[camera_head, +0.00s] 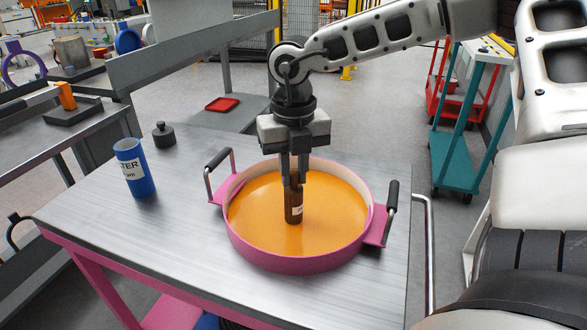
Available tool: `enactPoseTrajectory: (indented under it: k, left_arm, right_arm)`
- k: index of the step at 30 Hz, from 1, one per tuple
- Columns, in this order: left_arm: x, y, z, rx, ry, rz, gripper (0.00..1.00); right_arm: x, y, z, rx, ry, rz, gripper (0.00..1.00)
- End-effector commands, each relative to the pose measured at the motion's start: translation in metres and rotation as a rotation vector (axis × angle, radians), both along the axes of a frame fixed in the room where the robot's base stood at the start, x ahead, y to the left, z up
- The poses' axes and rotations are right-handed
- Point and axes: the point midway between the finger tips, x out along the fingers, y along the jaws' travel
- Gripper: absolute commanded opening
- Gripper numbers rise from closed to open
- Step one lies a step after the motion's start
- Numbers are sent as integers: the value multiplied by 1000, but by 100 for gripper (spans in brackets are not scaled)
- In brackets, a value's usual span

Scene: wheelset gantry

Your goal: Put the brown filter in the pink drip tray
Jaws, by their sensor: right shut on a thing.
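The brown filter (293,208) is a small upright cylinder with a white label. My right gripper (294,178) points straight down and is shut on its upper part. The filter is within the rim of the pink drip tray (285,262), over its orange inside. I cannot tell whether its lower end touches the tray floor. The round tray has dark handles at left and right and stands on the metal table. My left gripper is not in view.
A blue labelled filter (135,168) and a small dark weight-like object (163,135) stand at the table's left (95,215). The table's front left is clear.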

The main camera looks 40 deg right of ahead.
Motion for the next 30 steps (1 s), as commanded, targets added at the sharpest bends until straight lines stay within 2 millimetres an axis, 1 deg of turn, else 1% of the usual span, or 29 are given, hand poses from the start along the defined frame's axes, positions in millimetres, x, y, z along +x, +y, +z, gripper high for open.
enactPoseTrajectory:
  k: [8, 12, 13, 14, 15, 23, 25, 26, 28, 30]
  left_arm:
    - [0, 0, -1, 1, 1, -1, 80]
    - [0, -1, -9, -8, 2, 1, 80]
    - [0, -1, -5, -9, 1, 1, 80]
    - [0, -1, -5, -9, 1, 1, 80]
    - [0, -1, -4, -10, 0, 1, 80]
    - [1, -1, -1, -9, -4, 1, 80]
    - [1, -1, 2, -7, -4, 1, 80]
    - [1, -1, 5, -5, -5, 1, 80]
    - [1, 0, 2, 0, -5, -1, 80]
    - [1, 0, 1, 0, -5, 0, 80]
  right_arm:
    - [0, 0, -2, 0, -1, 0, 0]
    - [0, 0, -8, 0, -1, 0, 0]
    - [0, 0, -5, 0, -1, 0, 25]
    - [0, 0, -5, 0, -1, 0, 34]
    - [0, 0, -5, 0, -1, -1, 39]
    - [0, 1, -4, 1, 0, -1, 39]
    - [0, 1, -1, 1, 0, 0, 39]
    - [0, 1, 1, 1, 0, 0, 39]
    - [1, 0, 7, 0, -4, -1, 39]
    - [2, 0, 19, 0, -8, -1, 39]
